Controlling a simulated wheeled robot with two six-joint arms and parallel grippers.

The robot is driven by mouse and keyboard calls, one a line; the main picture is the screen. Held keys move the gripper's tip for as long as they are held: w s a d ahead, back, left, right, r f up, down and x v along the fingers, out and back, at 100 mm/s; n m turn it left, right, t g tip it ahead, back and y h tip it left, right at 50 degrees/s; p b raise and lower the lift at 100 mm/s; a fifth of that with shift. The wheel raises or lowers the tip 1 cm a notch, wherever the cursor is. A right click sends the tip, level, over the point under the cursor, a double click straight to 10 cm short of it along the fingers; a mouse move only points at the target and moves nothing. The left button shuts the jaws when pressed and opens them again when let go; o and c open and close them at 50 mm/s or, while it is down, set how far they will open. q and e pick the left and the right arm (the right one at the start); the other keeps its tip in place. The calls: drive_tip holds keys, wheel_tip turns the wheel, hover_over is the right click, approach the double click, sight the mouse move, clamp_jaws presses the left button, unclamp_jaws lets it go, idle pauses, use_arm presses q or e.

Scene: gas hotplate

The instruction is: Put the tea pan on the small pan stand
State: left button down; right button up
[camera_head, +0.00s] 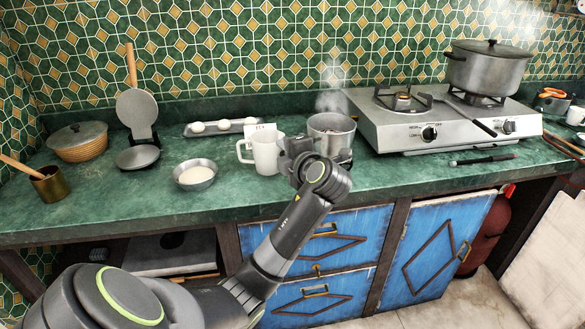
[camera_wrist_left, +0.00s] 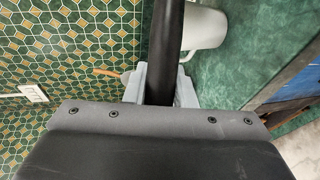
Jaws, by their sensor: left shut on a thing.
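The tea pan (camera_head: 331,136) is a small steaming metal pan at the hotplate's left edge, over the counter. My left gripper (camera_head: 296,155) is beside it, shut on its dark handle. In the left wrist view that black handle (camera_wrist_left: 168,45) runs between the fingers (camera_wrist_left: 160,88); the pan body is not visible there. I cannot tell whether the pan touches the counter, as my wrist hides its lower part. An empty dark pan stand (camera_head: 403,97) sits on the hotplate's left burner, right of the pan. My right gripper is not in view.
A white mug (camera_head: 265,153) stands close left of the pan, also in the wrist view (camera_wrist_left: 203,27). A lidded pot (camera_head: 487,68) occupies the hotplate's (camera_head: 385,128) right burner. A black-handled utensil (camera_head: 472,115) lies across its middle. A bowl (camera_head: 195,174) stands farther left.

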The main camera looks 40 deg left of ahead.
use_arm(q)
wheel_tip(320, 180, down, 5)
drive_tip(key=shift+r, duration=0.2)
drive_tip(key=c, duration=1.2)
unclamp_jaws()
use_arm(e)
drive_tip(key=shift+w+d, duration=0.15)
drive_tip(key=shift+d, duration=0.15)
use_arm(q)
drive_tip(key=shift+s+d, duration=0.1)
drive_tip(key=shift+d, duration=0.05)
drive_tip(key=b+v, duration=0.2)
drive_tip(key=v, duration=0.9)
drive_tip(key=shift+d, duration=0.35)
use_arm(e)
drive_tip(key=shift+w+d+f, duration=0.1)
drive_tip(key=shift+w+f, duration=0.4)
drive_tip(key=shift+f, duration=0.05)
